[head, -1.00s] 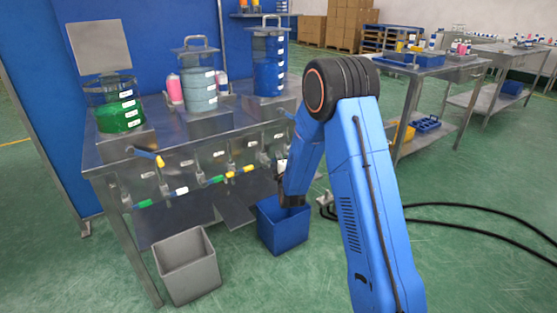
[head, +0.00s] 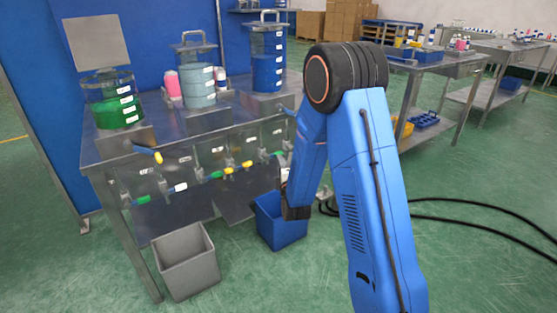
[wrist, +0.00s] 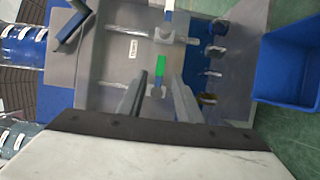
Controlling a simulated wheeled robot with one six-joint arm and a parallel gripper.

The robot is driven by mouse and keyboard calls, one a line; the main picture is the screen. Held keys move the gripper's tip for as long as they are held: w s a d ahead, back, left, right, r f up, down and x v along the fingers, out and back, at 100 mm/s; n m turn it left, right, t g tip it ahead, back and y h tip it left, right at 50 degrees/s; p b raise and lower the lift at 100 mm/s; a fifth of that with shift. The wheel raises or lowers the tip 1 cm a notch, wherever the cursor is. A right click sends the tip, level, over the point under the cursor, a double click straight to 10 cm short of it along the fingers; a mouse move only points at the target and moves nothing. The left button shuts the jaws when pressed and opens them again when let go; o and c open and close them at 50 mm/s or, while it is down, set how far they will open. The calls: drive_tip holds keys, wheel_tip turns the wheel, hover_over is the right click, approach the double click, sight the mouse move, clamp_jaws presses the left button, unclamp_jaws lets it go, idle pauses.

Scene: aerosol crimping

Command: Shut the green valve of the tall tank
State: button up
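The tall tank (head: 268,72) with blue liquid stands at the right end of the steel table in the head view. Its blue body also shows at the left edge of the wrist view (wrist: 22,47). The green valve (wrist: 160,66) shows in the wrist view as a small green handle on the pipework, just beyond my fingertips. My gripper (wrist: 158,88) is open, with one finger to each side of the handle's line and a gap between them. I cannot tell whether the fingers reach around the handle. In the head view my own arm hides the fingers.
A blue lever (wrist: 70,26) sits left of the green handle, and a clear pipe crosses near it. A blue bin (head: 280,228) and a grey bin (head: 188,262) stand on the floor in front of the table. Other tanks (head: 116,102) stand further left. Black cables (head: 470,224) lie at right.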

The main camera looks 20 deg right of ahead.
drive_tip(key=s, duration=0.3)
drive_tip(key=shift+s+a, duration=0.1)
drive_tip(key=shift+s, duration=0.25)
